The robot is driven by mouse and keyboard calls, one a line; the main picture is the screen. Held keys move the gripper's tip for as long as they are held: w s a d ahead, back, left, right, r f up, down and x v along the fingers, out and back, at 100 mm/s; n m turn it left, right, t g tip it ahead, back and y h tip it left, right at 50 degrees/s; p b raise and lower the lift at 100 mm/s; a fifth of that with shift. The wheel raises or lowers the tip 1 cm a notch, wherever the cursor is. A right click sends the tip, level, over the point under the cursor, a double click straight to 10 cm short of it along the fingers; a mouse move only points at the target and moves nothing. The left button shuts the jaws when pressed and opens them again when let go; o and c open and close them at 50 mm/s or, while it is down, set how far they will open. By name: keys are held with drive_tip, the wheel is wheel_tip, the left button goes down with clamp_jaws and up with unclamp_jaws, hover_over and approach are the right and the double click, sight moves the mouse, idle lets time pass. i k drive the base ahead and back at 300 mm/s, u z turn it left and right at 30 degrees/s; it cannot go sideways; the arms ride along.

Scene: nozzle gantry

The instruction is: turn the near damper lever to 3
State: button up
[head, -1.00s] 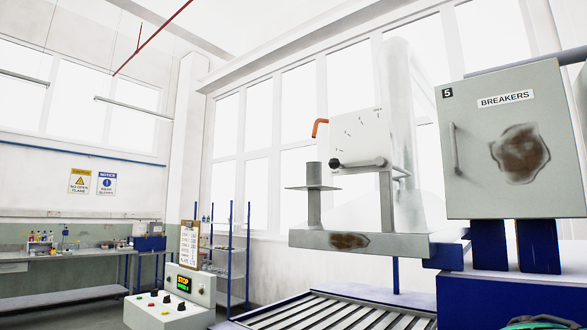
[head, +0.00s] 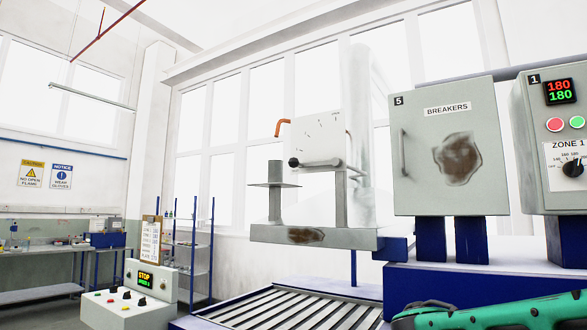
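A damper lever (head: 318,163), a grey bar with a black knob (head: 294,162) at its left end, lies across the lower part of a white dial plate (head: 316,141). It is close to level, with the knob to the left. The plate has several short tick marks in an arc; their numbers are too small to read. Plate and lever stand on a grey stand with a rusty patch, above a roller conveyor. A teal and black part of my arm shows at the bottom right, well apart from the lever. My gripper is not in view.
A grey BREAKERS cabinet (head: 451,145) and a ZONE 1 panel (head: 553,138) stand to the right on a blue base. An orange hooked handle (head: 282,127) sits left of the plate. The roller conveyor (head: 290,309) is empty. A control box (head: 129,300) stands at the lower left.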

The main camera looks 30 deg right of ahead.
sight(294, 163)
drive_tip(key=k, duration=1.35)
drive_tip(key=z, duration=0.35)
drive_tip(key=i, duration=1)
